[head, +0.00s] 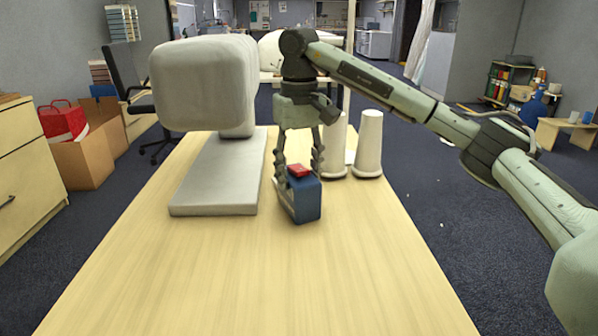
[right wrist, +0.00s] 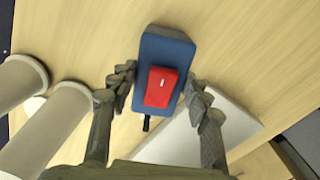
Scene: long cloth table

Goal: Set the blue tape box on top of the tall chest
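The blue tape box (head: 306,200) is a small dark blue block with a red piece on its upper side. It stands near the middle of the wooden table (head: 250,270), and it also shows in the right wrist view (right wrist: 160,50). My right gripper (head: 298,178) points down over it with one finger on each side. In the right wrist view both fingertips (right wrist: 160,72) appear to touch the box's sides. Whether its bottom rests on the table is hard to tell. A cream chest with a drawer handle (head: 22,150), likely the tall chest, stands at the left edge. My left gripper is out of view.
A large grey padded block on a stand (head: 205,85) with a flat base (head: 215,190) stands left of the box. Two pale tapered posts, one (head: 369,140) in clear view, stand behind it. The table's front is clear. A cardboard box (head: 82,162) stands beside the chest.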

